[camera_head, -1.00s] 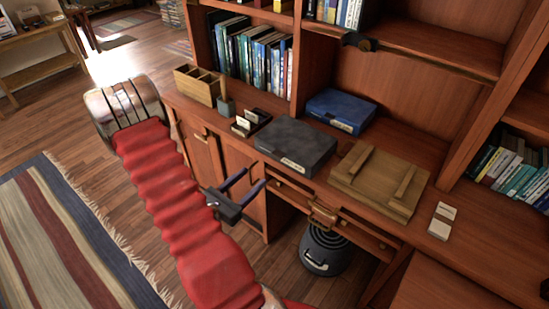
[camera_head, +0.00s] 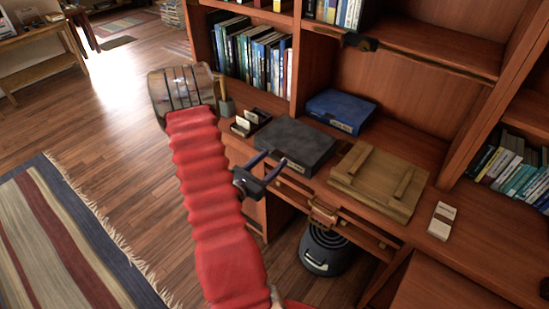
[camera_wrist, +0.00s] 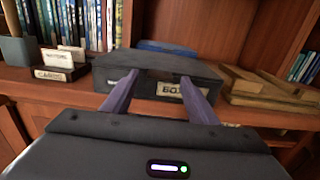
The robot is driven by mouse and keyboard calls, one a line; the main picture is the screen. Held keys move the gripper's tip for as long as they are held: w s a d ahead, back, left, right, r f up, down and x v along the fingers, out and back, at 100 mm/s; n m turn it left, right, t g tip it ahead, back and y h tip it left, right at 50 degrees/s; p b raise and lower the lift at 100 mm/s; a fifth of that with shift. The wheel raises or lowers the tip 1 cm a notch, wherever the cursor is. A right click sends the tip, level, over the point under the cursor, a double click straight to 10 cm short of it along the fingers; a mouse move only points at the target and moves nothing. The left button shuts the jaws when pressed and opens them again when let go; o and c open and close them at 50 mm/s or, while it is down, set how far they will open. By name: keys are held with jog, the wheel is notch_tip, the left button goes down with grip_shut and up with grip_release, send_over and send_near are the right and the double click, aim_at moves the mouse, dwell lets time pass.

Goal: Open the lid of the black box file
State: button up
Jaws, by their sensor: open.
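The black box file (camera_head: 290,143) lies flat on the wooden desk, its lid shut. In the wrist view the box file (camera_wrist: 145,68) is straight ahead, with its labelled front edge facing me. My gripper (camera_head: 272,162) is open and empty in front of the box's front edge. In the wrist view my gripper's two fingers (camera_wrist: 160,95) point at the box front, either side of part of its label. Whether the fingertips touch the box I cannot tell.
A blue box file (camera_head: 341,110) lies behind the black one. A wooden board with two battens (camera_head: 378,180) lies to the right. Card holders (camera_head: 250,121) stand to the left. A black bin (camera_head: 327,250) stands below the desk.

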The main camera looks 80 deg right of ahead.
jog(key=shift+x, duration=0.95)
jog(key=shift+c, duration=0.4)
grip_shut()
